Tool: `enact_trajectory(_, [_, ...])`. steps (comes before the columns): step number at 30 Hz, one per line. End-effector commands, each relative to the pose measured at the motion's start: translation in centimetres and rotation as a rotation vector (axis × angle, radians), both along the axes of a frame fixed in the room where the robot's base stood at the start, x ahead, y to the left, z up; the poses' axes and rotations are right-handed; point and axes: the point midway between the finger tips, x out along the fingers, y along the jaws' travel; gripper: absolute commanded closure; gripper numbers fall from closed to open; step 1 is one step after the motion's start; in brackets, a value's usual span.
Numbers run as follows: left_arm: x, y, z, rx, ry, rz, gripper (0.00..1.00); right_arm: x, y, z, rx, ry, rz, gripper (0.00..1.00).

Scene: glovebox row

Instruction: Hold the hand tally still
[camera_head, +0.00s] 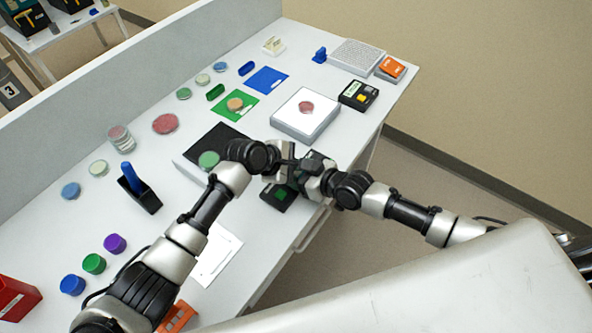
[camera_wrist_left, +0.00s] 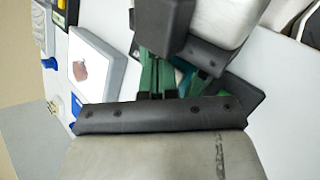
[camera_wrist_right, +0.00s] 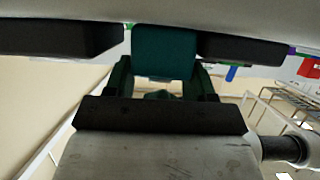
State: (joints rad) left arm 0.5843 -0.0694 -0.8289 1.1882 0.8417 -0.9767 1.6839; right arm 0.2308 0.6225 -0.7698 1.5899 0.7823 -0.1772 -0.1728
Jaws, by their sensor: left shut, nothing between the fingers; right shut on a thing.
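The hand tally appears to be the teal block (camera_wrist_right: 165,52) between the dark green fingers of my right gripper (camera_wrist_right: 163,80) in the right wrist view. My right gripper is shut on it. In the head view my left gripper (camera_head: 289,168) and my right gripper (camera_head: 304,172) meet closely over the front edge of the bench and hide the tally. In the left wrist view my left gripper (camera_wrist_left: 157,82) is shut and empty, with its green fingers together. A teal patch (camera_wrist_left: 184,68) shows right beside them; whether they touch it I cannot tell.
A black device with a green button (camera_head: 278,196) lies under the grippers at the bench edge. A black pad (camera_head: 215,138) with a green dish (camera_head: 208,160) is close behind. A white-topped grey block (camera_head: 305,122) stands to the right. A white sheet (camera_head: 217,255) lies nearer.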

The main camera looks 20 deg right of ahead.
Motion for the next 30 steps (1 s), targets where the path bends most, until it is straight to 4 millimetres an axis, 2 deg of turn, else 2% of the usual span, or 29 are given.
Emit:
enact_trajectory(14, [0.0,0.0,0.8,-0.001,-0.001,0.001,1.0,-0.2,-0.1,-0.4,-0.005,0.009,0.001,0.7])
enact_trajectory(30, [0.0,0.0,5.5,-0.001,-0.001,0.001,1.0,-0.2,-0.1,-0.4,-0.005,0.008,0.0,0.7])
